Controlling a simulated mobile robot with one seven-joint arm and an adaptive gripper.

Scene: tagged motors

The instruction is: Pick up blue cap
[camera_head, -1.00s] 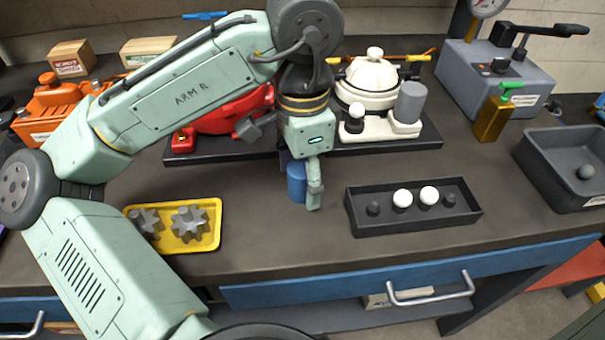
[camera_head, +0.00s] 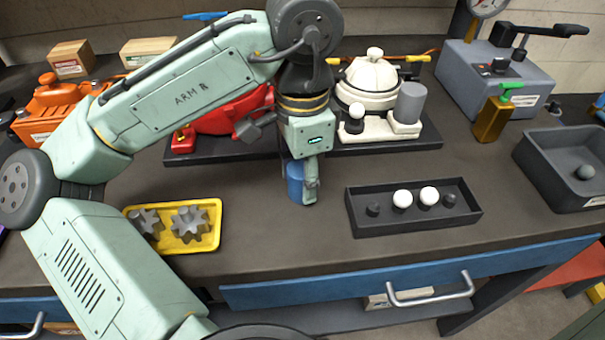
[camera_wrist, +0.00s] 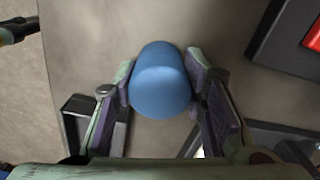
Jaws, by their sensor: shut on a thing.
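The blue cap (camera_head: 294,182) is a smooth blue cylinder standing on the dark bench top, partly hidden behind my gripper (camera_head: 305,188) in the head view. In the wrist view the blue cap (camera_wrist: 160,82) sits between the two fingers of my gripper (camera_wrist: 161,90). Both finger pads touch its sides, and the gripper is shut on it. I cannot tell whether its base is clear of the bench.
A black tray (camera_head: 362,222) with white and dark knobs lies to the right. A yellow tray (camera_head: 215,207) with grey gears lies to the left. Red and white motors stand behind on a black base (camera_head: 430,140). A grey bin (camera_head: 545,165) is at far right.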

